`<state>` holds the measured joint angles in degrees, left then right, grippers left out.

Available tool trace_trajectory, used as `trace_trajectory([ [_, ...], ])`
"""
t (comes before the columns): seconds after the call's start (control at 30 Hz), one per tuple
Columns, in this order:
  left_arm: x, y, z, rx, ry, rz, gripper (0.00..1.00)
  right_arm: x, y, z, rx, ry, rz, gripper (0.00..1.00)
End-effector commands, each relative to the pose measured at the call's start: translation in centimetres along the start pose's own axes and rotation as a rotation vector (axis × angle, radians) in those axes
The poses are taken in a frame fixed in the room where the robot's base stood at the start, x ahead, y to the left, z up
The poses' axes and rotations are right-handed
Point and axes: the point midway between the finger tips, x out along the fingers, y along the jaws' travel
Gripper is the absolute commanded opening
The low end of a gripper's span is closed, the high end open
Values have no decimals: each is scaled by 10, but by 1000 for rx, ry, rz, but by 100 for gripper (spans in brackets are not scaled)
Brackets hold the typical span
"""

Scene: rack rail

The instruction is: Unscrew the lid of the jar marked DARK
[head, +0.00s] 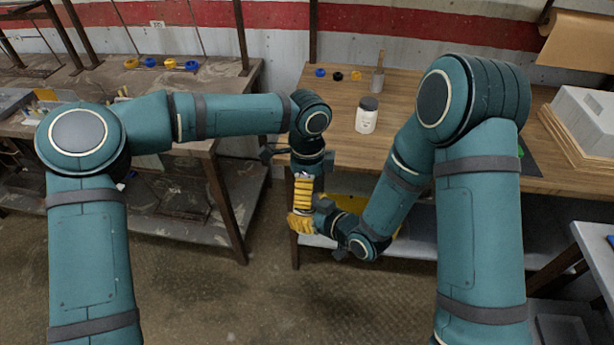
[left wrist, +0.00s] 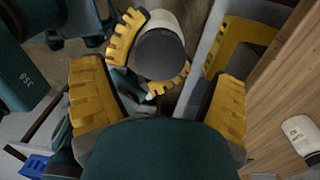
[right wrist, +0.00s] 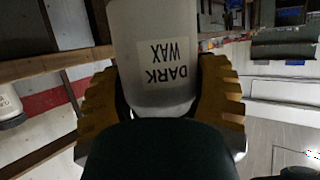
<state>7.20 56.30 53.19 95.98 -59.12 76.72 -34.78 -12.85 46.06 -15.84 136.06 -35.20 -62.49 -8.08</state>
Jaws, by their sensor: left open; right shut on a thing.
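The jar marked DARK WAX (right wrist: 165,65) is white and fills the middle of the right wrist view, label upside down in the picture. My right gripper (head: 300,223) is shut around its body, one yellow finger on each side. In the left wrist view the jar's dark grey round lid (left wrist: 160,54) faces the camera, between the right gripper's fingers. My left gripper (head: 303,190) points down above the right one. Its fingers (left wrist: 158,105) are wide open, and the lid shows beyond them, apparently untouched. The arms and grippers hide most of the jar in the head view.
A second white jar with a dark lid (head: 367,118) stands on the wooden table (head: 345,150), near a brush in a holder (head: 378,78) and several small coloured rings. A yellow thing (head: 345,203) is below the table edge. A workbench is at left.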

Motion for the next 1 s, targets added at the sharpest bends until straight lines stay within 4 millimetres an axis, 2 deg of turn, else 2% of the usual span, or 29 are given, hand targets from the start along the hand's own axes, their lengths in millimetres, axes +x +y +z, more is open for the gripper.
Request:
trace_trajectory([
  [0.1, 17, 1, 0, 1, 1, 3, 87, 0, 0, -1, 0, 2, 0, 0],
  [0.23, 28, 0, 0, 1, 1, 1, 87, 0, 0, -1, 0, 2, 0, 0],
  [0.63, 34, 0, 0, 0, 1, -1, 86, 0, 0, -1, 0, 2, 0, 0],
  [0.83, 34, 0, 0, 0, 1, -1, 16, 0, 0, -1, 0, 2, 0, 0],
  [0.87, 34, 0, 0, 0, 1, -1, 13, 0, 0, -1, 0, 2, 0, 0],
  [0.93, 34, 0, 0, 0, 1, -1, 13, 0, 0, -1, 0, 2, 0, 0],
  [0.97, 34, 0, 0, 0, 1, -1, 66, 0, 0, -1, 0, 2, 0, 0],
  [1.0, 34, 0, 0, 0, 1, -1, 80, 0, 0, -1, 0, 2, 0, 0],
])
